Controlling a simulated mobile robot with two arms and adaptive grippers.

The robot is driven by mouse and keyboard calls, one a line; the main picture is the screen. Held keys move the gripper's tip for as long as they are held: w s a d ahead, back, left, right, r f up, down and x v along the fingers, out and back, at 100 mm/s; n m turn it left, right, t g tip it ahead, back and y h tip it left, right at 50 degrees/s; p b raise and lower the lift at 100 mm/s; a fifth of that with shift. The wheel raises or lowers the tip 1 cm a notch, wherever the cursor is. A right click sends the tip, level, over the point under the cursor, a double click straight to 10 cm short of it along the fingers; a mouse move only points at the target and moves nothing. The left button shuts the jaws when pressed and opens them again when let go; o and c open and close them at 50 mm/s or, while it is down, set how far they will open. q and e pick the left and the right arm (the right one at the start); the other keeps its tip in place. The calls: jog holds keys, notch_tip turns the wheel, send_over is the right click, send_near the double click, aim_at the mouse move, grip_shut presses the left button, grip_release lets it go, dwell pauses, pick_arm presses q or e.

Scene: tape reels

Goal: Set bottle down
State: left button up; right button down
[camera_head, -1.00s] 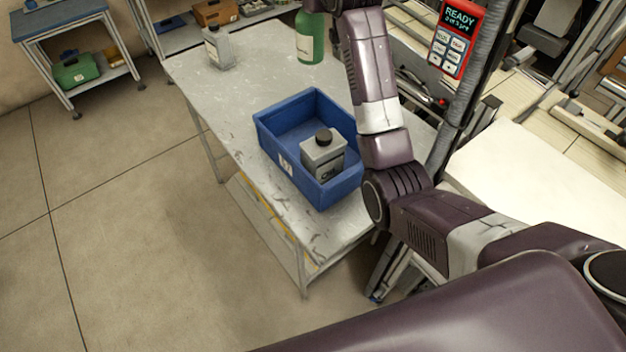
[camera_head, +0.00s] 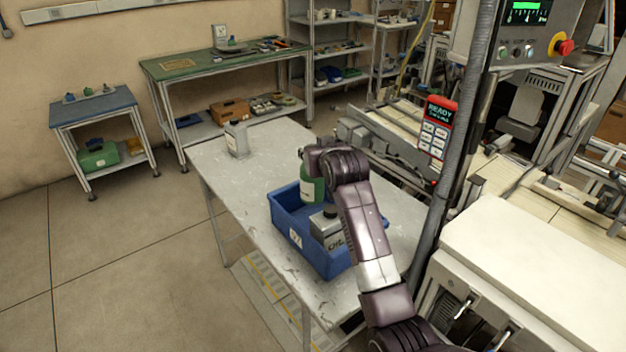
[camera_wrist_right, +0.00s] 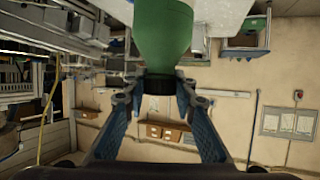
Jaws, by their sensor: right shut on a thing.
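The green bottle (camera_head: 310,188) with a pale label is upright at the far part of the blue bin (camera_head: 287,222) in the head view. Whether its base touches the bin floor is hidden. My right gripper (camera_wrist_right: 158,86) is shut on the bottle's dark cap and neck, which show in the right wrist view with the green body (camera_wrist_right: 165,35) beyond. In the head view my right wrist covers part of the bottle's top. A grey bottle (camera_head: 328,228) with a black cap stands in the near part of the bin. My left gripper is not in view.
The bin sits on a worn grey table (camera_head: 225,185). Another grey bottle (camera_head: 237,140) stands at the table's far left corner. A hose-wrapped post (camera_head: 462,130) with a red READY panel (camera_head: 437,127) rises to the right. The table's left side is clear.

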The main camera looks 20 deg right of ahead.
jog(key=f, duration=0.3)
jog(key=shift+s+a, duration=0.1)
jog(key=shift+s, duration=0.1)
notch_tip(320, 180, down, 6)
jog(key=shift+r+p, duration=0.25)
jog(key=shift+p, duration=0.3)
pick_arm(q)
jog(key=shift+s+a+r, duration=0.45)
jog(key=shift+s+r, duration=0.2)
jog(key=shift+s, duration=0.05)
pick_arm(e)
jog(key=shift+w, duration=0.1)
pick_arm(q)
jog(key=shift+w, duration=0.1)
pick_arm(e)
jog(key=shift+f, duration=0.15)
jog(key=c, duration=1.7)
grip_release()
jog(key=shift+f, duration=0.1)
jog(key=shift+o, duration=0.5)
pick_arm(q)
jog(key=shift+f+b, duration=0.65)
pick_arm(e)
jog(key=v, duration=1.2)
jog(key=shift+a, duration=0.1)
